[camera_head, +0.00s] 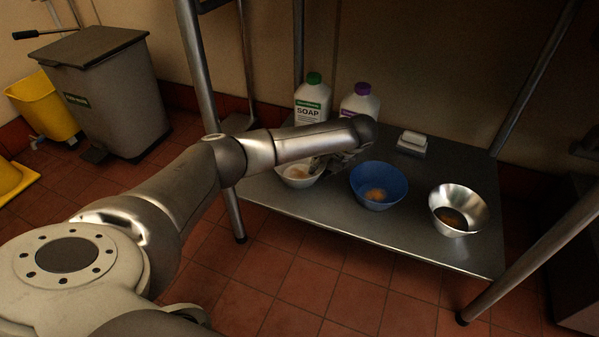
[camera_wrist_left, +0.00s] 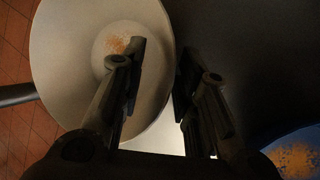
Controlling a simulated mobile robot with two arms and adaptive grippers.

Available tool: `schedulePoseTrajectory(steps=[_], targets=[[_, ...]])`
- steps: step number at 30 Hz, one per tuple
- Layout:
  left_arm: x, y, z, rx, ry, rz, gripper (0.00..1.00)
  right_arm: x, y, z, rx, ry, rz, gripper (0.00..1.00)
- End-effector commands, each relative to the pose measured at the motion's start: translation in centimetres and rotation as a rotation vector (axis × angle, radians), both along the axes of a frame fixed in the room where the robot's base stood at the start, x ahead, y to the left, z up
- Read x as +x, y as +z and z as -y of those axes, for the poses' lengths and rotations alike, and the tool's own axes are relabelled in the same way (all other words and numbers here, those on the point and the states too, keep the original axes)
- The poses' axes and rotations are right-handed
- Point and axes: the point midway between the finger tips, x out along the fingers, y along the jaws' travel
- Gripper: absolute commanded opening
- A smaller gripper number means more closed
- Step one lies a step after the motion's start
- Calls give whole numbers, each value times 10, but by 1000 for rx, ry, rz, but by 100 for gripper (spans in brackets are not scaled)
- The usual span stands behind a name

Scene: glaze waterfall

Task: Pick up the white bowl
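The white bowl (camera_head: 295,181) stands at the left of the metal shelf (camera_head: 330,214), partly hidden by my left arm. Brownish residue shows in its bottom. In the left wrist view the bowl (camera_wrist_left: 62,60) fills the upper left. My left gripper (camera_head: 325,163) is at the bowl's right side. In the wrist view the left gripper (camera_wrist_left: 163,60) is open, with one finger over the bowl's inside and the other beyond its right rim. The rim runs between the fingers; I cannot tell whether they touch it. My right gripper is not in view.
A blue bowl (camera_head: 366,181) stands close to the right of the gripper, and a steel bowl (camera_head: 470,203) farther right. Two bottles, one green-capped (camera_head: 313,102) and one purple-capped (camera_head: 361,102), and a white block (camera_head: 413,139) stand behind. Metal legs frame the shelf. A grey bin (camera_head: 110,95) stands left.

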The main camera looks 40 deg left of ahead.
Motion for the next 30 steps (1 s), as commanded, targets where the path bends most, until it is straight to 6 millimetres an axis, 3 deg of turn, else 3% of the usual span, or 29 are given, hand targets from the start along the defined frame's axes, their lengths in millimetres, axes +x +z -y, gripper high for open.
schedulePoseTrajectory(steps=[4, 11, 23, 30], targets=[[0, 0, 0, 0, 0, 0, 27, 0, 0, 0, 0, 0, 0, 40], [0, 0, 0, 1, 0, 0, 0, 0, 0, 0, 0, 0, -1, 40], [0, 2, 0, 0, 0, 0, 0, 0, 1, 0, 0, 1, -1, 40], [0, 12, 0, 0, 0, 1, 0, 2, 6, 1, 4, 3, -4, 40]])
